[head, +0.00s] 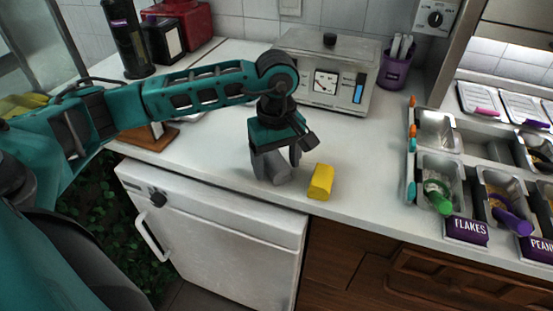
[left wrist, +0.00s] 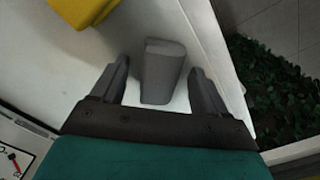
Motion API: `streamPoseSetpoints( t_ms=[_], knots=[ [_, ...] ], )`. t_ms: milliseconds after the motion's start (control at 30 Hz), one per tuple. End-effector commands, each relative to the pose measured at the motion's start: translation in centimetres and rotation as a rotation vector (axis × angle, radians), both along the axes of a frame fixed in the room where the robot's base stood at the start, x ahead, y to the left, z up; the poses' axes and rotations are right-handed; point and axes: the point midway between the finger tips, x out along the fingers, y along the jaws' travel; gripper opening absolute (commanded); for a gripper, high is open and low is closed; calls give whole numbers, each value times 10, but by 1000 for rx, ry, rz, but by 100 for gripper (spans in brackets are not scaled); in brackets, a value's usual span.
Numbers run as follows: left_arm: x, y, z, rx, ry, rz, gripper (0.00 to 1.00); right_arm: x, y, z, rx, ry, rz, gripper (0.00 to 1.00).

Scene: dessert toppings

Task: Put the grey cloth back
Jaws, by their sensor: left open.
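The grey cloth (left wrist: 163,70) is a rolled or folded block on the white counter. In the left wrist view it lies between the two fingers of my left gripper (left wrist: 158,85), with a gap on each side. In the head view the grey cloth (head: 277,168) is partly hidden by my left gripper (head: 275,163), which points down over it and is open. A yellow cloth (head: 320,182) of similar shape sits just to the right; it also shows at the top of the left wrist view (left wrist: 82,12). My right gripper is not in view.
A purple cup (head: 396,70) holds utensils at the back. Topping trays with a FLAKES label (head: 467,230) stand at right. The counter's front edge is close to the cloths.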

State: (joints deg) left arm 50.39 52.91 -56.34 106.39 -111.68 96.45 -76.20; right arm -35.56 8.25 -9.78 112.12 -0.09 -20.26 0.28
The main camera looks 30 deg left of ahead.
Motion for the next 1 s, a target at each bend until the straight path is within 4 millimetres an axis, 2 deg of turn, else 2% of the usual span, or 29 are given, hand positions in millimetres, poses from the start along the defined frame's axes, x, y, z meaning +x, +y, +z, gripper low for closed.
streamPoseSetpoints(
  t_ms=[200, 333, 800, 1000],
  knots=[
    [0, 0, 1, 0, 0, 0, 74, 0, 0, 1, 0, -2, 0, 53],
    [1, 0, 8, 0, -2, 0, 74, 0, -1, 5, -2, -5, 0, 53],
    [1, 0, 102, 0, -4, 0, 74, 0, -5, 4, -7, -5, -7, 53],
    [1, 0, 121, -1, -2, 0, 74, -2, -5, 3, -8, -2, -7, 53]
  ],
)
